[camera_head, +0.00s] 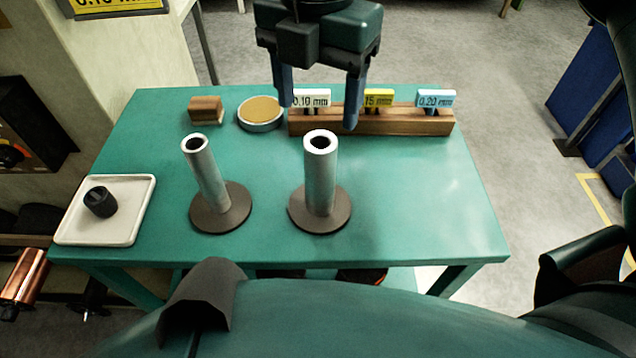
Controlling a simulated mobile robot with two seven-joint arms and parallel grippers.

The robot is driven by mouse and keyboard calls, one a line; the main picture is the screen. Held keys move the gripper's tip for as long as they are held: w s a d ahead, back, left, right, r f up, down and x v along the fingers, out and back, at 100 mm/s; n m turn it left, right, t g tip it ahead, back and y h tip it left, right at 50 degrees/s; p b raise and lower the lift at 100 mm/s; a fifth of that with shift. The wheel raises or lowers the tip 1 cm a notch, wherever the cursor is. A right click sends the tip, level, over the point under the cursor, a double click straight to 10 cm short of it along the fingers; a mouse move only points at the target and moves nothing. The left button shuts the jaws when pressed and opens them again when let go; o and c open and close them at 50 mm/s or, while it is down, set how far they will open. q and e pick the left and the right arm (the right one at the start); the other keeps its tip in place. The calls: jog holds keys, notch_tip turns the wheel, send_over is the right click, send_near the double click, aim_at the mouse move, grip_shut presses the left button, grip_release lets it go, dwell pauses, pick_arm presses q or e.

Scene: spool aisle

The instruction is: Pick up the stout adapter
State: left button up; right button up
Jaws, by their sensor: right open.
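Two grey metal tubes stand upright on round dark bases on the green table. The right tube (320,180) is the thicker one and looks like the stout adapter. The left tube (207,172) is slimmer. Both have open dark tops. My right gripper (318,116) comes in from the top of the head view with its two blue fingers apart and nothing between them. It appears above and behind the right tube, in front of the labelled wooden rack, and is not touching the tube. My left gripper is not in view.
The wooden rack (400,123) holds tags marked 0.10, 15 and 0.20 mm. A round tan-topped dish (260,112) and wooden block (206,110) stand left of it. A white tray (140,205) holds a black knob (100,202). The table's (440,210) right side is clear.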

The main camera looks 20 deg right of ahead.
aim_at(321, 154)
jog(key=shift+d+f+p, duration=0.15)
jog(key=shift+f+p, duration=0.2)
jog(key=shift+f, duration=2.15)
jog(key=shift+d+f+p, duration=0.1)
jog(key=shift+f+p, duration=0.25)
jog(key=shift+f, duration=2.15)
jog(key=shift+c, duration=0.5)
jog(key=shift+w, duration=0.1)
jog(key=c, duration=1.2)
